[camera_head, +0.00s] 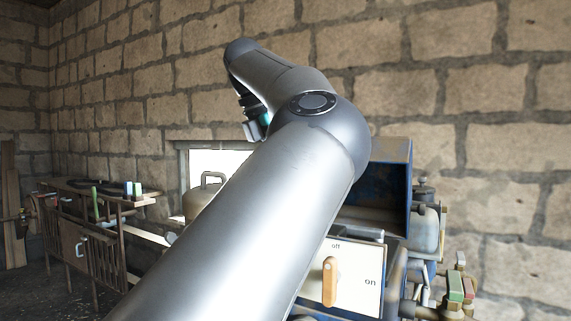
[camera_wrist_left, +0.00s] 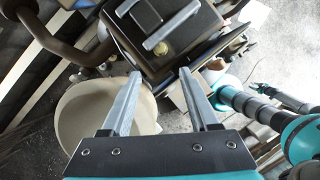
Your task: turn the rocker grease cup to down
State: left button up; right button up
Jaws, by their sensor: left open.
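My left gripper (camera_wrist_left: 160,74) is open in the left wrist view, with nothing between its two grey fingers. A dark box-like part (camera_wrist_left: 170,35) with a light bar handle lies just beyond the fingertips. A small yellowish round knob (camera_wrist_left: 165,48) sits on it; I cannot tell whether this is the rocker grease cup or which way it is turned. In the head view my left arm crosses the middle and hides much of the blue machine (camera_head: 391,190). The gripper end shows only partly at its far end. My right gripper is not seen.
A panel (camera_head: 355,300) marked "off" and "on" carries an orange lever (camera_head: 330,282). A can with a handle (camera_head: 207,194) stands left of my arm. A rack (camera_head: 92,245) stands farther left. In the wrist view a pale bucket (camera_wrist_left: 85,120) lies below the left finger.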

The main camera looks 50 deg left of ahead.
pick_arm(q)
jog(key=shift+s+r, duration=0.2)
jog(key=shift+r, duration=0.25)
jog(key=w+d+n+g+y+p, duration=0.2)
jog(key=d+n+y+p, duration=0.15)
jog(key=n+p, duration=0.6)
jog(key=w+d+n+g+y+p, duration=0.1)
jog(key=w+d+n+y+p, duration=0.2)
jog(key=n+p, duration=0.65)
jog(key=shift+m+h, duration=0.45)
jog(key=shift+m, duration=0.05)
jog(key=p+x, duration=0.1)
jog(key=x, duration=0.4)
jog(key=p+x, duration=0.2)
jog(key=x, duration=0.2)
jog(key=d+p+x, duration=0.1)
jog(key=x, duration=0.4)
jog(key=shift+s+a+f+p, duration=0.2)
jog(key=shift+f+p, duration=0.2)
jog(key=shift+f, duration=0.15)
jog(key=shift+c, duration=0.2)
grip_shut()
